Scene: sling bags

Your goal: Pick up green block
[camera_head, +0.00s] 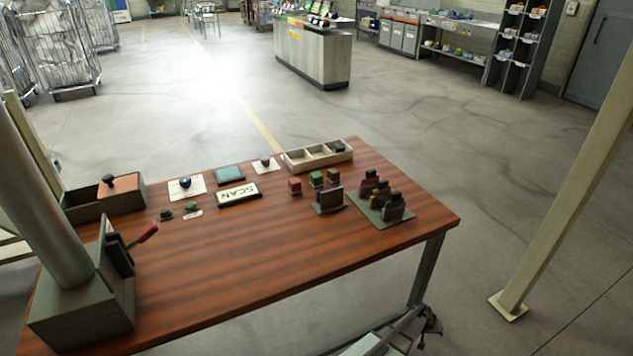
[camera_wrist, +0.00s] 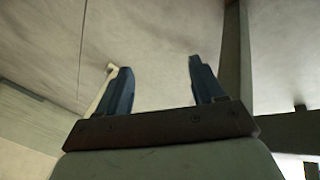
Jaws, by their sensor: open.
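The green block (camera_head: 317,179) is a small dark green cube standing on the wooden table, toward its back middle. A red block (camera_head: 295,186) stands to its left and a brownish block (camera_head: 333,175) close to its right. My gripper (camera_wrist: 158,66) shows in the wrist view with its two dark blue fingers spread apart and nothing between them. The wrist view shows only pale surfaces and beams, with no block in it.
A divided tray (camera_head: 319,154) lies behind the blocks. A dark upright holder (camera_head: 329,200) stands in front, and a rack of stamps (camera_head: 382,199) to the right. A SCAN pad (camera_head: 238,194) lies left. The table's (camera_head: 270,260) front middle is clear.

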